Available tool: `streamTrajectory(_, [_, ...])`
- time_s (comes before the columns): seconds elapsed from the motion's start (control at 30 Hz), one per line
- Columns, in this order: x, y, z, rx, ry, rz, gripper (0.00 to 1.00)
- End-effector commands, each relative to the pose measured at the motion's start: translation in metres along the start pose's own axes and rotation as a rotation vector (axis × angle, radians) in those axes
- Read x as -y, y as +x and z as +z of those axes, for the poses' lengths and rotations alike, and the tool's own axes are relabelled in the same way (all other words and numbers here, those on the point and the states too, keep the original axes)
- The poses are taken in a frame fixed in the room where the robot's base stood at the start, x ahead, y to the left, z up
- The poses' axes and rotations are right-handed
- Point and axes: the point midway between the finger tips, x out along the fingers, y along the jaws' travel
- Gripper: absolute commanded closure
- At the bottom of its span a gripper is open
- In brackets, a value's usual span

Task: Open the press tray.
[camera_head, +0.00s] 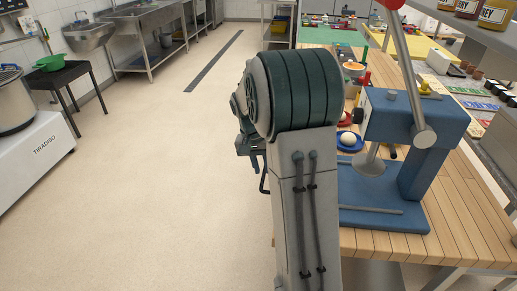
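A blue press (408,150) stands on the wooden table at the right. It has an upright body, a round grey pressing disc (370,166) hanging below its head, and a long grey lever with a red knob at its top. Its flat blue base (385,215) has grey rails along its edges and lies under the disc. No separate tray can be clearly told apart from this base. My arm, grey with a dark green ribbed joint, rises in front of the press's left side and hides part of it. I can make out no gripper fingertips.
The wooden table (455,215) holds a white egg (347,138) on a blue plate behind the press. Shelves with jars (495,13) crowd the right side. The floor (170,180) to the left is open. A white appliance (40,150) stands at the far left.

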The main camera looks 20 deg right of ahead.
Motion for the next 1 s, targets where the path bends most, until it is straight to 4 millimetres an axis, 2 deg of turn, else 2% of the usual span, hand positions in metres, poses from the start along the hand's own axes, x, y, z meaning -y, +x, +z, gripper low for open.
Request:
streamTrajectory(0.3, [0.000, -0.071, -0.001, -0.007, 0.001, -0.003, 0.80])
streamTrajectory(0.5, [-0.001, -0.108, -0.001, -0.004, 0.002, -0.002, 0.80])
streamTrajectory(0.7, [-0.001, -0.125, -0.001, -0.002, 0.002, -0.002, 0.80])
streamTrajectory(1.0, [-0.001, -0.127, 0.000, -0.001, 0.002, -0.001, 0.80])
